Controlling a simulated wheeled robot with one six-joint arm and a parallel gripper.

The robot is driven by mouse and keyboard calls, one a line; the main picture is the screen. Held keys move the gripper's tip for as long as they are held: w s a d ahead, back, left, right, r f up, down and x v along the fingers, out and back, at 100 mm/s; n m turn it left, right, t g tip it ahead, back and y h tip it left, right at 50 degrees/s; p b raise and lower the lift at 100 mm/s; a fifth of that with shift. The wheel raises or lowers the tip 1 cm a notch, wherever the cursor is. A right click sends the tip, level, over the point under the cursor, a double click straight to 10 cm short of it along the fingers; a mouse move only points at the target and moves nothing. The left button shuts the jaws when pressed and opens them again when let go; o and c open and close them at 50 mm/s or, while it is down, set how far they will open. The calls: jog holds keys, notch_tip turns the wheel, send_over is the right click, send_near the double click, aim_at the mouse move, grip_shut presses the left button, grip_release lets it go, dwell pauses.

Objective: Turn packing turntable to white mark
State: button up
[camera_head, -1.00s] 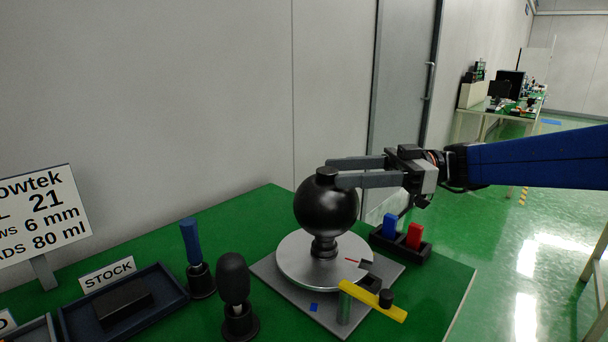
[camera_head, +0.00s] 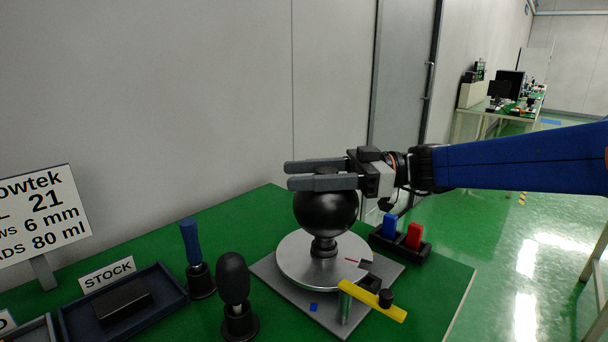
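The turntable is a round silver disc (camera_head: 293,268) on a grey square base plate (camera_head: 268,270). A black ball (camera_head: 325,212) on a short neck stands at its centre. A thin red line (camera_head: 352,261) shows on the disc's right side, beside a small dark piece with a pale edge (camera_head: 366,265). A blue mark (camera_head: 313,307) is on the plate's front part. I cannot make out a clear white mark. My gripper (camera_head: 288,175) is open, its fingers pointing left across the top of the ball. They hide the ball's top cap; contact is unclear.
A yellow bar (camera_head: 372,301) with a black knob lies across a post at the plate's front right. A dark holder (camera_head: 425,250) with blue and red blocks stands behind right.

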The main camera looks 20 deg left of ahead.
grip_shut()
jog(key=shift+w+a+f+m+t+y, duration=0.15)
jog(key=shift+m+t+y, duration=0.15)
jog(key=shift+m+t, duration=0.35)
jog(key=shift+w+r+m+t+y, duration=0.15)
jog(key=shift+m+t+y, duration=0.2)
jog(key=shift+t, duration=0.45)
jog(key=shift+w+a+f+m+t+y, duration=0.15)
jog(key=shift+m+t+y, duration=0.1)
jog(key=shift+m+t, duration=0.4)
jog(key=shift+d, duration=0.1)
jog(key=shift+o, duration=0.9)
grip_release()
jog(key=shift+f, duration=0.1)
jog(key=v, duration=1.7)
jog(key=shift+d+r, duration=0.3)
jog(key=shift+r, duration=0.05)
jog(key=shift+w, duration=0.1)
